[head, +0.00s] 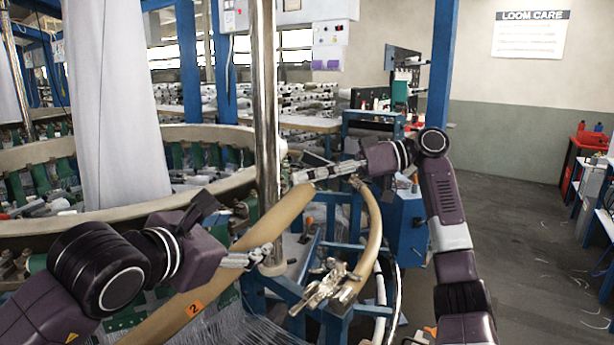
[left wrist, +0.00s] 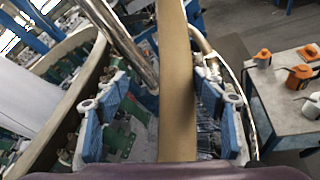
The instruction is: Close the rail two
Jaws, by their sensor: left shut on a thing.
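Rail two is a tan curved beam (head: 255,236) with an orange tag marked 2 (head: 195,309). It runs from the lower left up to the middle of the head view. In the left wrist view the tan beam (left wrist: 176,85) passes between the blue-padded fingers of my left gripper (left wrist: 165,112). My left gripper (head: 262,256) is shut on this rail, beside the steel post. My right gripper (head: 308,176) is near the rail's upper end. Whether it touches the rail, and how its fingers stand, is not clear.
A second tan curved rail (head: 371,240) and a silver latch (head: 325,284) lie right of rail two. The steel post (head: 265,120) stands between loom ring (head: 215,134) and right arm. A workbench with orange and white containers (left wrist: 298,110) is at the right. The floor (head: 530,255) is open.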

